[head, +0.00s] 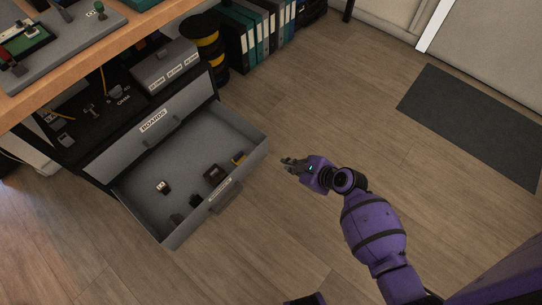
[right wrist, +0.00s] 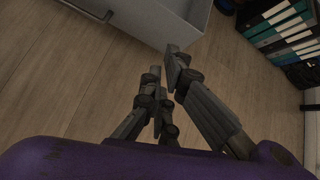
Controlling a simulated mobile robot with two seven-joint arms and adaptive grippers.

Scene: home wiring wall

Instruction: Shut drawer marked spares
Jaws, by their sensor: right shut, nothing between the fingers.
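The lower drawer (head: 256,150) is pulled out and open in the head view, with several small parts lying in it. Its front carries a handle and a small label (head: 220,188) too small to read for certain. The drawer above it (head: 150,128) is marked BOARDS and is shut. My right gripper (head: 284,161) is shut and empty, apart from the open drawer and just right of its front corner. In the right wrist view its fingers (right wrist: 164,62) point toward the grey drawer (right wrist: 165,22). My left gripper is not in view.
A wooden workbench (head: 130,35) stands above the drawers at upper left. A dark mat (head: 475,120) lies at right. The wood floor in front of the drawer is clear.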

